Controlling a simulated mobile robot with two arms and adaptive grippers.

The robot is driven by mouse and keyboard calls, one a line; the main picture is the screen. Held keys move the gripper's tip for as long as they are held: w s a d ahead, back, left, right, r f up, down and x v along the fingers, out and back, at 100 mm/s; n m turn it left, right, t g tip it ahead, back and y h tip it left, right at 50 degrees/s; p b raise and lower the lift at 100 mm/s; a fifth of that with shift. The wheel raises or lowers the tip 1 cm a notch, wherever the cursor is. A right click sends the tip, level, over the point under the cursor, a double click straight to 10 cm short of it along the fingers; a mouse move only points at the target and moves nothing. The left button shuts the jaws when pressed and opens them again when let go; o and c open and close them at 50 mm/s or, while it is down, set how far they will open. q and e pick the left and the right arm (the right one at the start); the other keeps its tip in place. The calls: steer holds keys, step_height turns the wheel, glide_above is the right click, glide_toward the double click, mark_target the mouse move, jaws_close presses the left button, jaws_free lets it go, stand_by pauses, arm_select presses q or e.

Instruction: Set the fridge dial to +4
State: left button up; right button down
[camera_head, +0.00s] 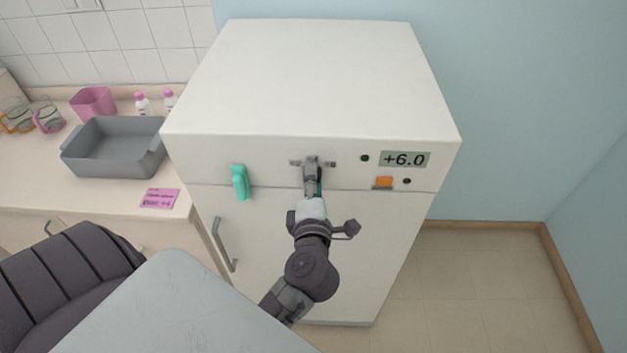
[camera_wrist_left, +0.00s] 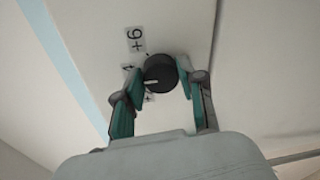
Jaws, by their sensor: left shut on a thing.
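The white fridge (camera_head: 310,80) stands in the middle of the head view. Its display (camera_head: 405,159) reads +6.0. The dial (camera_wrist_left: 159,75) is round and black with a white pointer line, seen in the left wrist view. The line points to the picture's left, away from the +6 label (camera_wrist_left: 135,40). Other labels beside the dial are partly hidden by a finger, so I cannot tell which mark it meets. My left gripper (camera_head: 312,166) is at the fridge's upper front panel, with teal fingertips shut on both sides of the dial. It hides the dial in the head view. My right gripper is out of view.
The counter at left holds a grey basin (camera_head: 113,160), a pink container (camera_head: 94,103) and bottles. Floor is free at right.

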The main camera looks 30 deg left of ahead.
arm_select(q)
steer(key=o, duration=1.1)
steer(key=shift+o, duration=0.2)
steer(key=shift+s, duration=0.1)
steer(key=f+v, duration=0.1)
steer(key=v, duration=1)
steer(key=shift+s+d+r, duration=0.3)
steer(key=shift+s+r, duration=0.05)
steer(key=shift+r, duration=0.15)
